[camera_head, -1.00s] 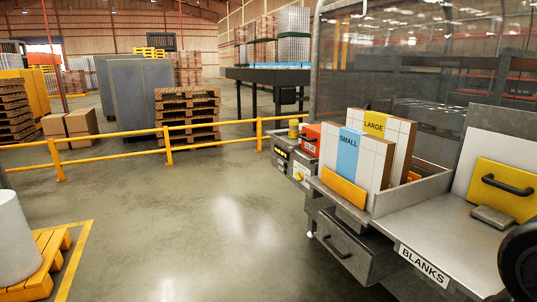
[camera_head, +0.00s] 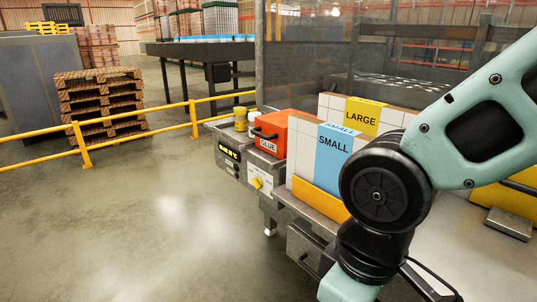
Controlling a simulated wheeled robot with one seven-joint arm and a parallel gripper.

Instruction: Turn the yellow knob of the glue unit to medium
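The glue unit is an orange-red box (camera_head: 271,134) labelled GLUE on the metal bench, left of the boxed blanks. Its yellow knob (camera_head: 257,183) sits on a pale panel on the front face below the box. The knob is small here, and I cannot read its setting or any marks around it. My arm reaches in from the right, in front of the blanks, with its lower part running off the bottom edge. My gripper is outside the picture, so nothing shows of its fingers.
A panel with a lit display (camera_head: 229,152) is left of the knob. Blanks marked SMALL (camera_head: 334,150) and LARGE (camera_head: 362,115) stand behind an orange lip (camera_head: 318,200). A drawer handle (camera_head: 308,264) juts out below. A yellow rail (camera_head: 150,118) runs behind; the floor (camera_head: 150,220) at left is clear.

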